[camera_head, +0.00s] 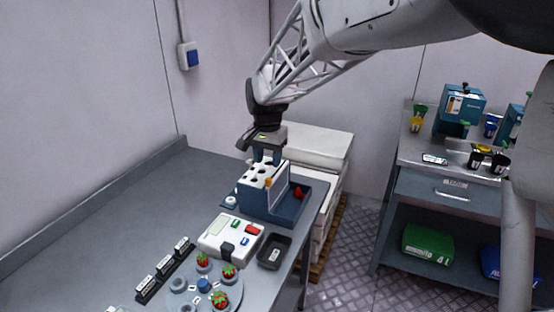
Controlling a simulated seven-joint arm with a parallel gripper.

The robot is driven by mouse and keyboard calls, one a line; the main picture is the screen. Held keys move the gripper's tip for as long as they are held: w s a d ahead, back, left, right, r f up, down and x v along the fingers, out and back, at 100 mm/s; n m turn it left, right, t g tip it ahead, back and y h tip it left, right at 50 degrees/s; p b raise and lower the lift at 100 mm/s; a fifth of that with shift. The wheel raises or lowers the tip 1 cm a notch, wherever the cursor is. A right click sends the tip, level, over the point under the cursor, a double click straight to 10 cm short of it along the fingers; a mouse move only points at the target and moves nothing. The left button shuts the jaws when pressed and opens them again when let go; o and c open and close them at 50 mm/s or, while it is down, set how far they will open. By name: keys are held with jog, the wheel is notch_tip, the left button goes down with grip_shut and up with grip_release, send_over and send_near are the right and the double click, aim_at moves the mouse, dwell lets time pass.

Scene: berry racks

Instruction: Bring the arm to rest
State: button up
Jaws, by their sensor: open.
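My gripper (267,157) is open and points down, just above or at the top of a white-and-blue rack (262,200) with holes in its top. I cannot tell whether the fingers touch the rack. No held object shows between the fingers. My arm reaches in from the upper right, with its lattice link sloping down to the gripper. A red berry (298,192) sits in the blue tray part at the rack's right side.
A white device (230,238), a dark tray (274,252), a round plate (232,297) with strawberries and a black label rack (165,272) stand in front. White stacked boxes (315,145) stand behind. A side bench (440,187) stands right. The grey table's left is clear.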

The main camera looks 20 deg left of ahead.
dwell(0.4)
jog(key=s+d+r, duration=0.2)
jog(key=d, duration=0.8)
jog(key=s+d+r+t, duration=0.1)
jog(key=s+d+r, duration=0.2)
jog(key=d, duration=0.7)
jog(key=s+d+r, duration=0.2)
jog(key=d, duration=0.8)
jog(key=s+d+f, duration=0.2)
jog(key=s+d, duration=0.8)
jog(key=s+d+f+t, duration=0.1)
jog(key=s+d+f, duration=0.1)
jog(key=s+d, duration=0.8)
jog(key=shift+s+d+f+t, duration=0.15)
jog(key=shift+s+d+t, duration=0.2)
jog(key=shift+s, duration=0.4)
